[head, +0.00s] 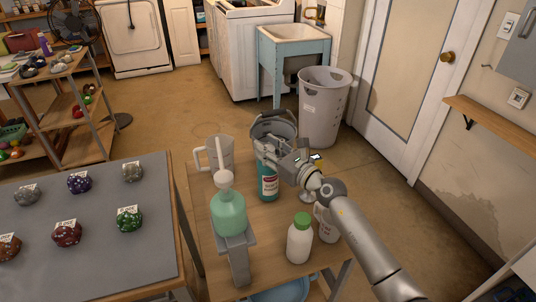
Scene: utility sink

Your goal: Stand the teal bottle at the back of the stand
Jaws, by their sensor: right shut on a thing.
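The teal bottle (268,183) with a pale label is upright over the right part of the wooden stand (205,262). My right gripper (272,153) is shut on its upper part, which the fingers hide. I cannot tell whether its base touches the stand top. A mint-green pump bottle (229,212) is nearer and to the left. A grey jug (219,153) with a handle is at the back left of the stand. My left gripper is not in view.
A white bottle with a green cap (300,240) and a white cup (327,224) are at the front right, near my right arm. A grey piece (237,260) is below the pump bottle. A grey bucket (275,125) is behind my gripper. A table with patterned lumps (153,262) is left.

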